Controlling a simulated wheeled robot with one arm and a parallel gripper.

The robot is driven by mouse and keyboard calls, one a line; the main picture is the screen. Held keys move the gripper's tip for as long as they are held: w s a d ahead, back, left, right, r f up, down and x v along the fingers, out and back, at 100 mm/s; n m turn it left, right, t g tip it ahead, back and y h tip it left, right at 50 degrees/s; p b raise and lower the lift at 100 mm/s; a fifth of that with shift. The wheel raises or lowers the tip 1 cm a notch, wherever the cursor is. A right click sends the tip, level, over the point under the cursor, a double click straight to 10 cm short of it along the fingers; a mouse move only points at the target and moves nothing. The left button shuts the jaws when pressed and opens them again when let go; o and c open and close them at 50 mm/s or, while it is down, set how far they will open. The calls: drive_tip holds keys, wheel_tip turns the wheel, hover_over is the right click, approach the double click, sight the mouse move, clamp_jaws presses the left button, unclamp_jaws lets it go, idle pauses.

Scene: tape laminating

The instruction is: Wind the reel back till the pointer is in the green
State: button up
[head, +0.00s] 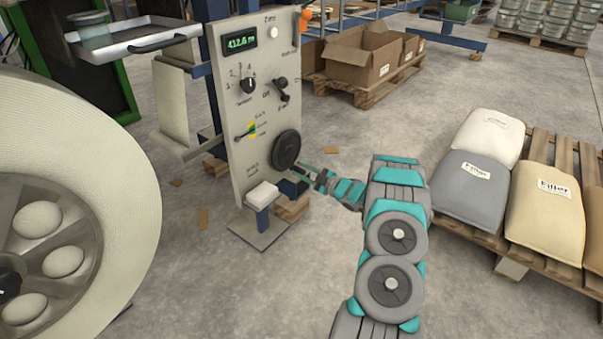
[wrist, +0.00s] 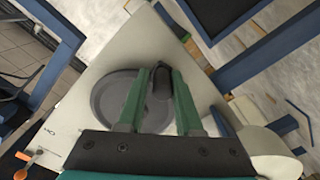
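The dark round handwheel (head: 286,149) is on the lower part of the pale control panel (head: 228,78). It also shows in the wrist view (wrist: 108,97). My gripper (head: 299,172) is at the wheel's lower right edge. In the wrist view its green fingers (wrist: 160,75) stand on both sides of the wheel's dark handle (wrist: 161,84), which fills the gap between them. A small gauge (head: 249,129) with green and yellow bands is left of the wheel; its pointer's exact zone is too small to tell. The large cream reel (head: 120,150) stands at the left.
The panel has a lit green display (head: 240,42), a knob (head: 248,85) and a black lever (head: 281,88). A pale block (head: 262,194) juts out below the wheel. Sacks (head: 470,187) on a pallet stand at the right. Floor in front of the panel is clear.

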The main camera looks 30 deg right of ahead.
drive_tip(key=o, duration=0.4)
drive_tip(key=shift+d+r, duration=0.1)
drive_tip(key=shift+r, duration=0.15)
drive_tip(key=shift+o, duration=0.2)
drive_tip(key=shift+f, duration=0.1)
drive_tip(key=shift+s, duration=0.1)
drive_tip(key=v, duration=0.7)
drive_tip(key=shift+s+p, duration=0.3)
